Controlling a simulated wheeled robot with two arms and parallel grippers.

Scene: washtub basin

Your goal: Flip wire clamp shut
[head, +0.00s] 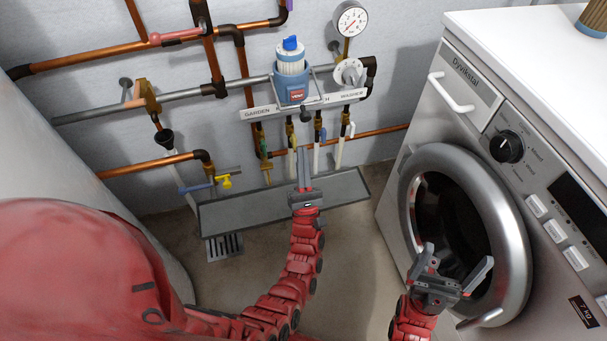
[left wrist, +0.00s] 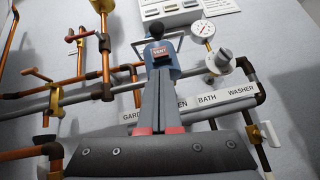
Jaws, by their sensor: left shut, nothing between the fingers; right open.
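A blue and white canister (head: 290,82) with a blue top knob is mounted on the wall pipes, with a red VENT label on its front. In the left wrist view the blue canister (left wrist: 166,68) shows behind my fingers. A thin grey wire loop (left wrist: 176,33) stands out around its upper part; I take this for the wire clamp. My left gripper (head: 302,153) is shut and empty, pointing up below the canister in the head view. In the left wrist view its closed fingers (left wrist: 158,75) overlap the canister's lower part; I cannot tell whether they touch. My right gripper (head: 456,262) is open and empty.
A label strip (head: 303,106) runs under the canister. A pressure gauge (head: 350,20) and several copper pipes (head: 100,57) surround it. A grey trough (head: 340,190) lies below. The washing machine (head: 405,170) stands right, close to my right gripper. A rounded pale tank (head: 60,150) stands left.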

